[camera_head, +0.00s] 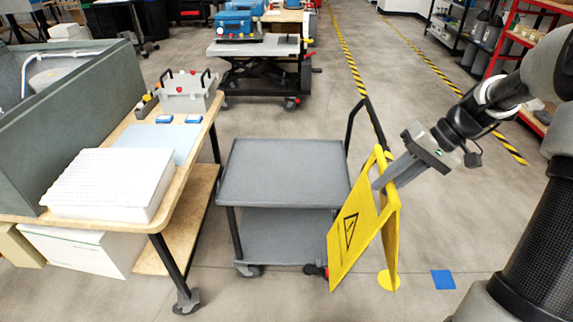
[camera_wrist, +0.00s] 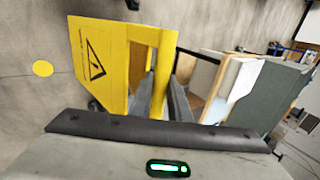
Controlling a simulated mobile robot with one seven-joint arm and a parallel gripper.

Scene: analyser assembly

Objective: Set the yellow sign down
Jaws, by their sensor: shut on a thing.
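The yellow sign (camera_head: 352,232) is a folding A-frame with a black warning triangle, standing or held upright and slightly tilted in the right half of the head view. My gripper (camera_head: 383,182) reaches in from the upper right and is shut on the sign near its top. In the wrist view the sign's panel (camera_wrist: 102,62) is at the upper left, and my two fingers (camera_wrist: 168,98) close around a yellow bar. A yellow dot (camera_head: 388,280) on the floor is at the sign's lower right edge. I cannot tell whether the sign's feet touch the floor.
A grey cart (camera_head: 283,172) with a black handle stands close to the sign's left. A wooden table (camera_head: 205,150) with a white box is farther left. A blue square (camera_head: 443,279) marks the floor to the right. The floor around the markers is clear.

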